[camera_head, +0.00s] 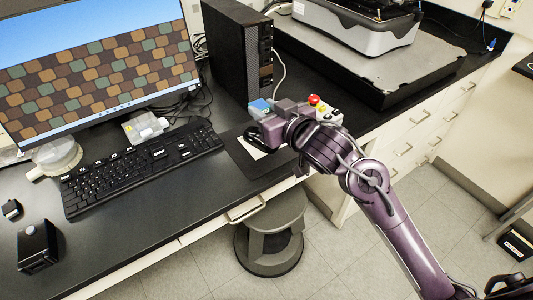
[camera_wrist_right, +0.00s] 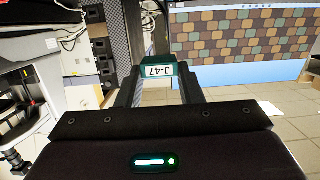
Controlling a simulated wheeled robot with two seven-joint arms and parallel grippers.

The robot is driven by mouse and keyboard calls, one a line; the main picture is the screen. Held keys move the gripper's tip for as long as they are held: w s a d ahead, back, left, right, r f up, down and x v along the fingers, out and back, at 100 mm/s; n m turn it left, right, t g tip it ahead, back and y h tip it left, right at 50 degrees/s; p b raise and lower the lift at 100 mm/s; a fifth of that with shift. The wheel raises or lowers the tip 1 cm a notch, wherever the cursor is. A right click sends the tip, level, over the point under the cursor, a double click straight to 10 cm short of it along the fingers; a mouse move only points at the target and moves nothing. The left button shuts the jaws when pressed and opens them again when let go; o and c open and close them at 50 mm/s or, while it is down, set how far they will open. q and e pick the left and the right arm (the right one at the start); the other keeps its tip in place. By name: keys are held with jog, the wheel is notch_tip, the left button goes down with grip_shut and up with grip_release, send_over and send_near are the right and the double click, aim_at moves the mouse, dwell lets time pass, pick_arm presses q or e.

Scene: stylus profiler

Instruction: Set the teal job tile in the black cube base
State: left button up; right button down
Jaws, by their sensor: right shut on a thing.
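My right gripper (camera_head: 262,122) is above the desk, just right of the keyboard. In the right wrist view the teal job tile (camera_wrist_right: 158,70) is pinched between the two fingertips of the right gripper (camera_wrist_right: 160,82); its white label reads J-47 and appears upside down. A black box-like block (camera_head: 37,250) at the front left of the desk looks like the black cube base; its top is too small to read clearly. It is well away from the gripper, beyond the keyboard's left end. My left gripper is not in view.
The keyboard (camera_head: 145,165) and monitor (camera_head: 95,70) fill the left desk. A small dark object (camera_head: 12,209) lies near the block. A black tower (camera_head: 237,50) stands behind the gripper, and a white box with a red button (camera_head: 314,100) beside it. A stool (camera_head: 270,240) is below.

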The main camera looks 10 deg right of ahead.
send_over(266, 167)
notch_tip(266, 167, down, 12)
jog(key=shift+f, duration=0.1)
notch_tip(266, 167, down, 5)
jog(key=shift+p, duration=0.35)
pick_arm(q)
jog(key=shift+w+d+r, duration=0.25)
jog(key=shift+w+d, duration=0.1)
pick_arm(e)
jog(key=shift+f, duration=0.15)
jog(key=c, duration=1)
grip_release()
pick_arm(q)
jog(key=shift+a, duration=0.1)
